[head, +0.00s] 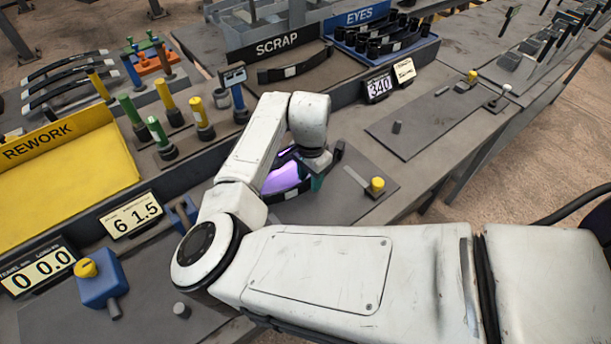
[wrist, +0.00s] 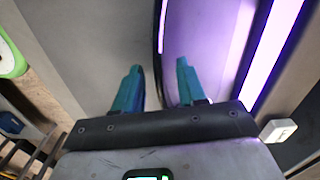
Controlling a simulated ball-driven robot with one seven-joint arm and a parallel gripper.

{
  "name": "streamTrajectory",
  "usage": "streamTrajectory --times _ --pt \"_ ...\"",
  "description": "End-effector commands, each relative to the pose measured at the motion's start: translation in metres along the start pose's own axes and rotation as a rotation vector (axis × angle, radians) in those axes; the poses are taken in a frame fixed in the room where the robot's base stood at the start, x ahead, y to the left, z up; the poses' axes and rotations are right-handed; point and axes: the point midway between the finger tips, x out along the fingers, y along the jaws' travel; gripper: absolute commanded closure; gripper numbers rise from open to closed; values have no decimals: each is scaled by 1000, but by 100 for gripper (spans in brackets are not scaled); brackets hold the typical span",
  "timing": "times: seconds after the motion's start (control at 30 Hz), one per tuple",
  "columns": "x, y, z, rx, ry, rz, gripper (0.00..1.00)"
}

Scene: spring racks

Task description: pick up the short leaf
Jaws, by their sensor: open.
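A dark curved leaf (head: 291,190) with a pale label lies on the grey bench under purple light, partly hidden behind my arm. In the wrist view a thin dark curved edge with a bright strip (wrist: 161,40), apparently this leaf, runs toward the gap between my fingers. My gripper (wrist: 157,82) is open, with two teal fingers apart and nothing clearly held. In the head view only a bit of teal shows beside the leaf; the fingertips are mostly hidden. I cannot tell whether they touch the leaf, or from its length whether it is the short one.
Another dark leaf (head: 295,66) lies in the SCRAP tray. Several leaves sit in a rack (head: 62,80) at the left. The yellow REWORK tray (head: 70,165) looks empty. Upright coloured tools (head: 165,98) stand behind my arm. A yellow knob (head: 376,186) sits right of my gripper.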

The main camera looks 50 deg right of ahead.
Motion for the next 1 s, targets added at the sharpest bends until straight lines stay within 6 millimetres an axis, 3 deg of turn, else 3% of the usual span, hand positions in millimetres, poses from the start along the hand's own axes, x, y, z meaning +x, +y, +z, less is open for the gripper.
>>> streamTrajectory --times 0.13,0.37,0.8,1.0 --pt "12 0 0 0 -1 1 60" --pt "14 0 0 0 0 0 60" --pt "14 0 0 -1 0 0 100" --pt "14 0 0 -2 0 0 100"
